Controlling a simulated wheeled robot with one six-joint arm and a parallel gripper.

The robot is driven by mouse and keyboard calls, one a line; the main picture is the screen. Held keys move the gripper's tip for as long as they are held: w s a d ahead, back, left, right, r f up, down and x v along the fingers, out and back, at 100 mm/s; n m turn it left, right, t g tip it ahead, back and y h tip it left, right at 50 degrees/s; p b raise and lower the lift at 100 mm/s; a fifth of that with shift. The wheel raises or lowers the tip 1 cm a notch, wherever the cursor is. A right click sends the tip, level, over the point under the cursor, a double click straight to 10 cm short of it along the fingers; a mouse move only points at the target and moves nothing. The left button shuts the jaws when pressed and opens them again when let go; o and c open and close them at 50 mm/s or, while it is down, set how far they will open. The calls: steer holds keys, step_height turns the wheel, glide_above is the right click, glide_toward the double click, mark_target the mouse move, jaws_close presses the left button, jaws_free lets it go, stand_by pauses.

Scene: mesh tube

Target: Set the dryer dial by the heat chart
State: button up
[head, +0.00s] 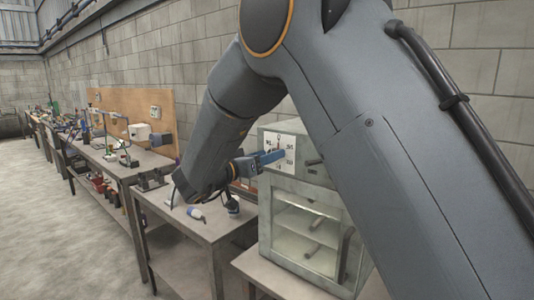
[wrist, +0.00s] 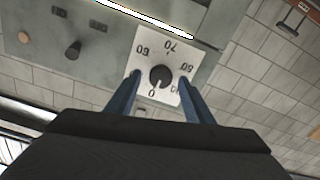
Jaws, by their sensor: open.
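The dryer (head: 308,235) is a grey box with a glass door, partly hidden behind my arm. Its white dial plate (head: 290,142) carries numbers. My gripper (head: 277,156) is at the plate, also seen in the wrist view (wrist: 159,79). Its blue fingers are open, one on each side of the knob. I cannot identify the heat chart.
A second dark knob (wrist: 73,50) and small dark labels (wrist: 98,25) are on the dryer's front. A brown board (head: 128,103) is on the wall. The floor (head: 70,240) at left is clear.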

steer(key=shift+w, duration=0.1)
steer(key=c, duration=1.1)
steer(key=shift+o, duration=0.3)
